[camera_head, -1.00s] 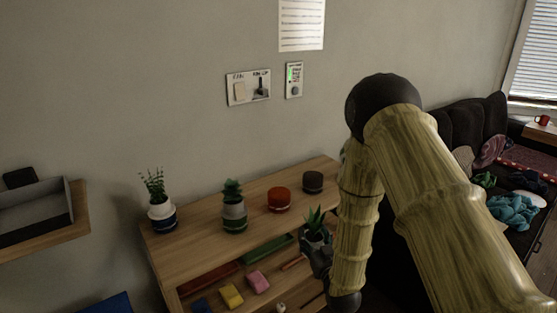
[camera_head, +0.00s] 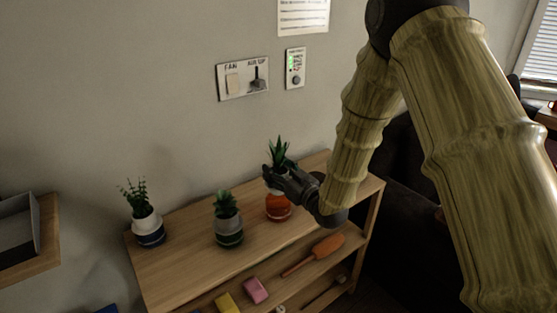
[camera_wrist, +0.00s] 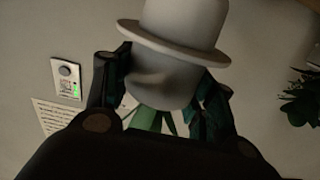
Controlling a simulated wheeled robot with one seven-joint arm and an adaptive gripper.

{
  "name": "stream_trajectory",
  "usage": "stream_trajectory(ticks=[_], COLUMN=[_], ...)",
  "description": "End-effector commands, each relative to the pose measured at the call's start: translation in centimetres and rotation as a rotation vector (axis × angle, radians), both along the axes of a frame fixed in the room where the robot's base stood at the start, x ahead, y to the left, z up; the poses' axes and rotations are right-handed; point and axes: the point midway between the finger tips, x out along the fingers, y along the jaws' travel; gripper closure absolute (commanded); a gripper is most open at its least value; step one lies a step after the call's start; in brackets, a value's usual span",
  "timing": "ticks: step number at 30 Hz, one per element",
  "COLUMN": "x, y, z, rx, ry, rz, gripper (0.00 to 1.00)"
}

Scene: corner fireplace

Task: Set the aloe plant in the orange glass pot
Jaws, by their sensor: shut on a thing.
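The aloe plant (camera_head: 280,152) with pointed green leaves is held by my gripper (camera_head: 270,178) above the shelf top. In the wrist view, its pale grey inner pot (camera_wrist: 180,72) with a wide brim appears upside down between the gripper fingers (camera_wrist: 165,95), which are shut on it. The orange glass pot (camera_head: 278,208) stands on the shelf directly below the gripper in the head view. The gripper covers the gap, so I cannot tell whether the inner pot touches or enters the orange pot.
A striped green pot with a plant (camera_head: 228,228) and a white-and-blue pot with a plant (camera_head: 147,226) stand to the left on the wooden shelf (camera_head: 180,262). Lower shelves hold a pink block (camera_head: 255,290) and an orange tool (camera_head: 315,254). The wall with switches (camera_head: 243,79) is behind.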

Motion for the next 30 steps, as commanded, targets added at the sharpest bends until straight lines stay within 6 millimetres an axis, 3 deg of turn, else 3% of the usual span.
stream_trajectory(ticks=[11, 30], x=[0.0, 0.0], y=[0.0, 0.0], z=[-0.8, -4.1], rx=[0.000, 0.001], ry=[0.000, -0.001], rz=[-0.001, -0.001], gripper=[0.58, 0.58])
